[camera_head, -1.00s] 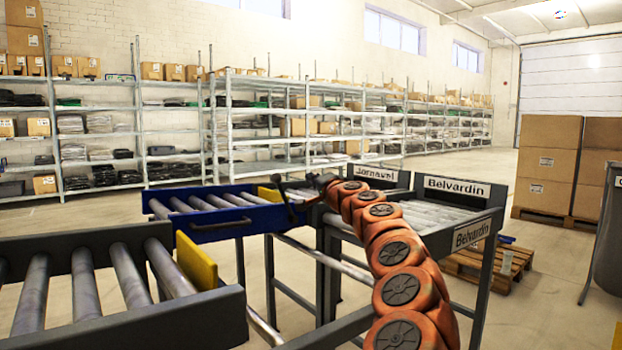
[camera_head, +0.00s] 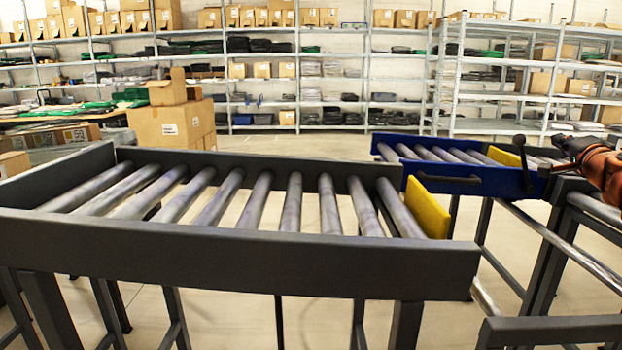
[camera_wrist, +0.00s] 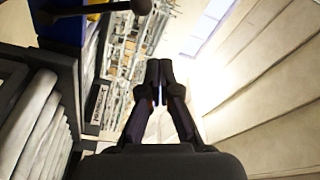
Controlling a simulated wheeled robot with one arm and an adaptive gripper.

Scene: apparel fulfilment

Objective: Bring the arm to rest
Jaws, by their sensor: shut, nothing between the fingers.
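My gripper (camera_wrist: 159,76) shows in the wrist view with its two dark fingers together at the tips and nothing between them. It is held up in open air, with the shelves and the pale wall beyond it. In the head view the dark end of my arm (camera_head: 528,150) is at the right edge, in front of the blue conveyor section. The rest of my orange arm is cut off by the frame edge.
A grey roller conveyor (camera_head: 240,262) fills the foreground, with a yellow stop (camera_head: 427,208) at its right end. A blue roller section (camera_head: 456,177) stands behind it to the right.

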